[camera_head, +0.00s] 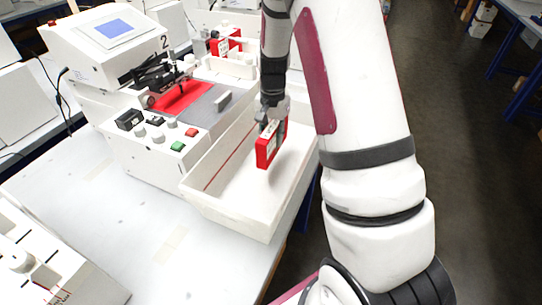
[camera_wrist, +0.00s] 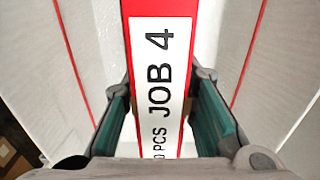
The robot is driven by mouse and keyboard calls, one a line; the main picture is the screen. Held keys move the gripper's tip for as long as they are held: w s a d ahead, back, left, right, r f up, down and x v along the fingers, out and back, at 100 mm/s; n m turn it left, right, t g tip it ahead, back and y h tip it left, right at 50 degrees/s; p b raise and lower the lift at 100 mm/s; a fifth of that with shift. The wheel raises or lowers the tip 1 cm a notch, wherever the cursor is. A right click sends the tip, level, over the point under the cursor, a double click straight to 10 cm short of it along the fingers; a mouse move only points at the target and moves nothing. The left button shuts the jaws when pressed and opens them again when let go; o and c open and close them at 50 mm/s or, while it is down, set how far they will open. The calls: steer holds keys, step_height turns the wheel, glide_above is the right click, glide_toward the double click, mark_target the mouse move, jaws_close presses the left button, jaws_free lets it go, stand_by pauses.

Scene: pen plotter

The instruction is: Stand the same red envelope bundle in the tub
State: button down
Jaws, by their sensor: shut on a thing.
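The red envelope bundle (camera_head: 268,148) is a narrow red block with a white label. Its label reads "JOB 4" in the wrist view (camera_wrist: 153,75), with a partly hidden "PCS" line below. My gripper (camera_head: 270,115) is shut on it, one finger on each side (camera_wrist: 160,112). The bundle hangs upright within the outline of the white tub (camera_head: 230,205); I cannot tell whether its lower end touches the tub floor. The tub is a long open box with a red line along its inner walls, and those walls show on both sides of the bundle in the wrist view (camera_wrist: 62,75).
The plotter (camera_head: 150,150), with a blue screen, buttons and a red piece on its bed, stands directly left of the tub. Another red item (camera_head: 225,42) sits at the back. A white device (camera_head: 40,262) is at the front left. The table (camera_head: 140,225) between is clear.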

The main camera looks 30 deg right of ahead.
steer(key=shift+f, duration=3.2)
steer(key=shift+f, duration=0.15)
steer(key=c, duration=1.3)
jaws_free()
